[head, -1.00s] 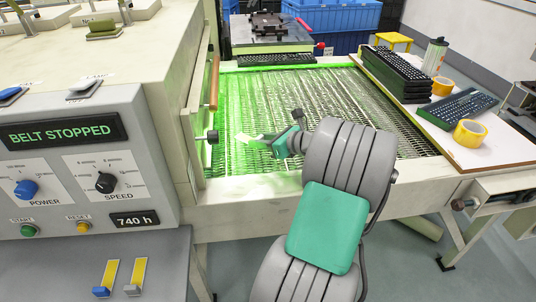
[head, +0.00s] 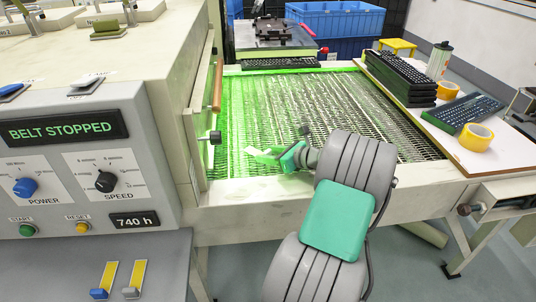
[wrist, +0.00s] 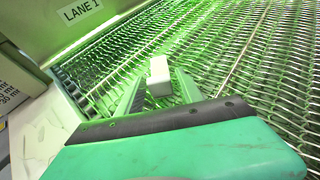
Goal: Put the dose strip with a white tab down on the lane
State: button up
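My gripper (head: 279,156) is low over the front part of the green-lit mesh belt (head: 330,100). A small white tab (wrist: 159,77) sits between its two fingertips in the wrist view, and they appear closed on it. In the head view the pale piece (head: 262,152) sticks out to the left of the gripper. The rest of the dose strip cannot be made out. I cannot tell whether the piece touches the belt. A "LANE 1" label (wrist: 80,11) is on the panel at the belt's edge.
The control panel (head: 75,165) at left reads "BELT STOPPED". Stacked keyboards (head: 400,77) and tape rolls (head: 475,137) are on the right-hand board. Much of the belt is clear.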

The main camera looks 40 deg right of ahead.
jog(key=shift+o, duration=0.4)
jog(key=shift+r, duration=0.1)
jog(key=p+v, duration=0.1)
jog(key=v, duration=1.1)
jog(key=shift+r+p, duration=0.15)
jog(key=shift+p, duration=0.25)
